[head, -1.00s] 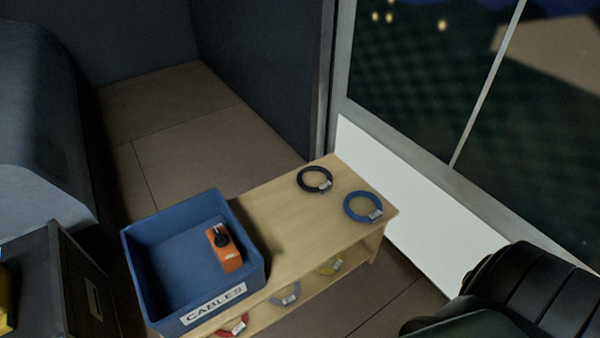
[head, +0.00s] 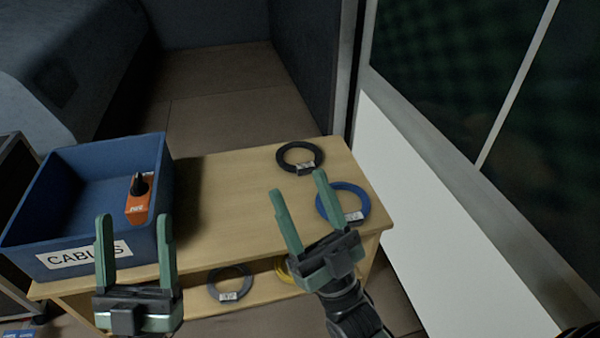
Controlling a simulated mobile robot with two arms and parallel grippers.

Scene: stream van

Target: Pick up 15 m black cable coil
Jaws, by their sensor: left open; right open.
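A black cable coil (head: 283,164) with a small pale tag lies flat near the back right of the wooden shelf top (head: 225,200). The tag's writing is too small to read. My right gripper (head: 298,205) is open and empty, in front of the black coil in the picture and apart from it, its right finger overlapping the view of the blue coil (head: 360,196). My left gripper (head: 135,240) is open and empty, in front of the blue bin marked CABLES (head: 40,225).
An orange device (head: 138,208) with a black knob is in the bin. A grey coil (head: 214,280) and a partly hidden yellow coil (head: 281,268) lie on the lower shelf. A white panel (head: 420,200) borders the right side. The shelf top's middle is clear.

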